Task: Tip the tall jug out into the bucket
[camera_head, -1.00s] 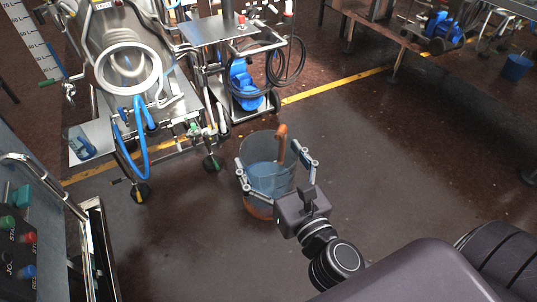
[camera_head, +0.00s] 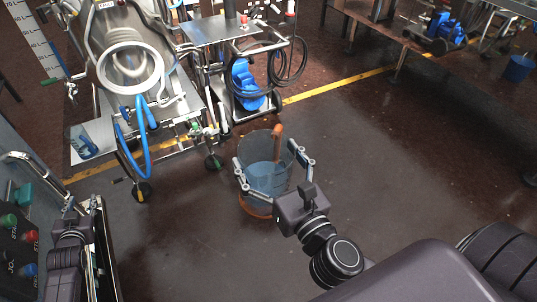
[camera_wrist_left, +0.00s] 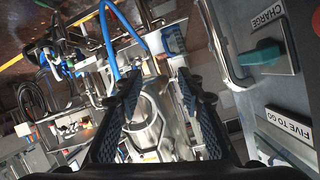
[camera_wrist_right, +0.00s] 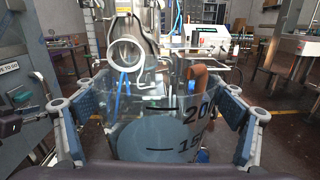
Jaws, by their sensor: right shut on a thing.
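A tall clear jug (camera_head: 265,180) with an orange handle (camera_head: 278,142) and orange base is held upright above the floor by my right gripper (camera_head: 272,172). The gripper's fingers sit on both sides of its wall. In the right wrist view the jug (camera_wrist_right: 165,135) fills the space between the fingers and shows black scale marks and a bluish lower part. My left gripper (camera_head: 78,208) is at the lower left beside the control panel; in the left wrist view its fingers (camera_wrist_left: 158,90) are apart with nothing between them. A blue bucket (camera_head: 519,67) stands on the floor far right.
A steel filling machine (camera_head: 128,65) with blue hoses stands at the left. A clear container with a blue part (camera_head: 82,143) is on its side plate. A trolley with a blue pump (camera_head: 247,84) is behind. The control panel (camera_head: 22,240) is close left. Floor at centre right is open.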

